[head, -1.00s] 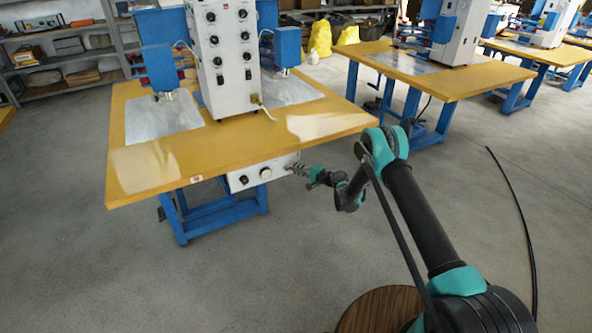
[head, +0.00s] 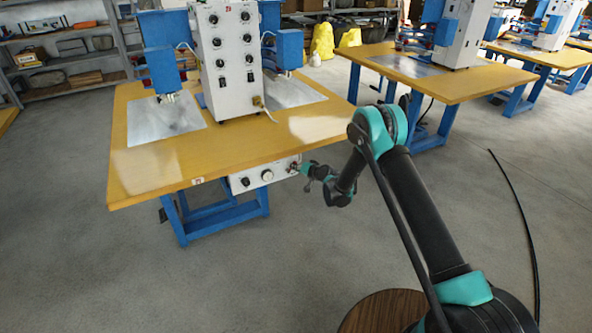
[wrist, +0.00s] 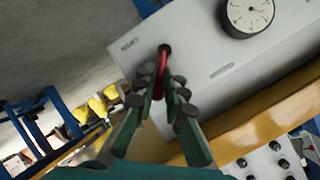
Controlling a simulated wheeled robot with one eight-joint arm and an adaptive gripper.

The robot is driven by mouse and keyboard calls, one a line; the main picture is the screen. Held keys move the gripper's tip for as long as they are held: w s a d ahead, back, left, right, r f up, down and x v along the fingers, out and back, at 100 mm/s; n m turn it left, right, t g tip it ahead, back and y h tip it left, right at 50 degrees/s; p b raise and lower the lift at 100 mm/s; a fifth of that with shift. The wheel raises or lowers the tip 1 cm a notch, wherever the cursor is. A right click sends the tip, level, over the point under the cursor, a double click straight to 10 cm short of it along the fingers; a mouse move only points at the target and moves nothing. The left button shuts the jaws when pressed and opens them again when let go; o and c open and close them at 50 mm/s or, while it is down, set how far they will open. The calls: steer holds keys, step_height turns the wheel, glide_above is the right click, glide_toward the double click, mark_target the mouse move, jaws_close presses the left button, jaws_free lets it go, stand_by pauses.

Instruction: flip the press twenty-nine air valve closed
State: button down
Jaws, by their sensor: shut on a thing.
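The press (head: 227,60) is a white cabinet with dark knobs and blue side heads on a yellow-topped table. Under the table's front edge hangs a white control box (head: 256,178); it also fills much of the wrist view (wrist: 195,45). The air valve's red lever (wrist: 163,62) stands out from a dark hole in the box face. My gripper (wrist: 164,88) is shut on the lever, its fingertips on both sides of it. In the head view my gripper (head: 301,168) is at the box's right end, and the lever is too small to make out.
A round dial (wrist: 248,16) is on the box beside the lever. The yellow tabletop (head: 160,155) overhangs the box close to my gripper. Blue table legs (head: 182,222) stand below. A second press table (head: 450,85) is at the right.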

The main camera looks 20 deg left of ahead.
steer(key=shift+s+a+r+n+t+h, duration=0.25)
steer(key=shift+n+t+h, duration=0.3)
steer(key=shift+n, duration=0.4)
steer(key=shift+s+a+r+n+t+h, duration=0.15)
steer(key=shift+s+a+n+t+h, duration=0.2)
steer(key=shift+n+t, duration=0.45)
steer(key=shift+s+a+r+n+t+h, duration=0.25)
steer(key=shift+n+t+h, duration=0.3)
steer(key=shift+n, duration=0.5)
steer(key=c, duration=1.6)
jaws_free()
steer(key=shift+a, duration=0.1)
steer(key=shift+s, duration=0.1)
steer(key=shift+s+f, duration=0.1)
steer(key=v, duration=0.7)
steer(key=shift+s, duration=0.1)
